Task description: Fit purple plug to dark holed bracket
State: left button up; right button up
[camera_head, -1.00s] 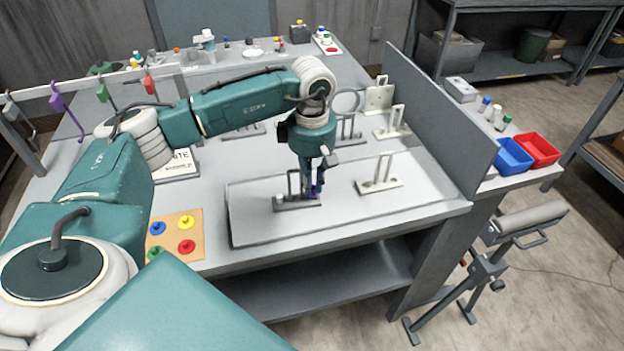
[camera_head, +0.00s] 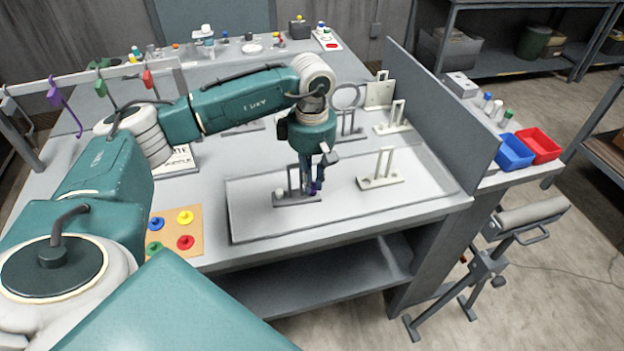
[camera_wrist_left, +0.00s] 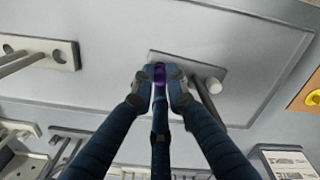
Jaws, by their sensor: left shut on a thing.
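The dark holed bracket (camera_head: 289,200) is a flat grey plate with upright posts. It stands on the pale tray (camera_head: 240,228), toward its left side. My left gripper (camera_head: 312,189) points down over the right end of the bracket. It is shut on the purple plug (camera_wrist_left: 160,72), which shows between the fingertips (camera_wrist_left: 161,88) in the left wrist view. The bracket's plate (camera_wrist_left: 184,62) lies right beneath the plug. The fingers hide the hole there, so I cannot tell whether the plug is in it. A whitish plug (camera_wrist_left: 214,86) sits at the bracket's other end. My right gripper is not in view.
A pale bracket with posts (camera_head: 380,181) stands to the right on the tray. More brackets (camera_head: 393,127) stand behind it. A grey partition (camera_head: 440,130) closes the right side. A board with coloured knobs (camera_head: 172,232) lies at the left. The tray's front right is clear.

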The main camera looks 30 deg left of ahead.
pick_arm(q)
jog(key=o, duration=0.8)
notch_tip(320, 180, up, 12)
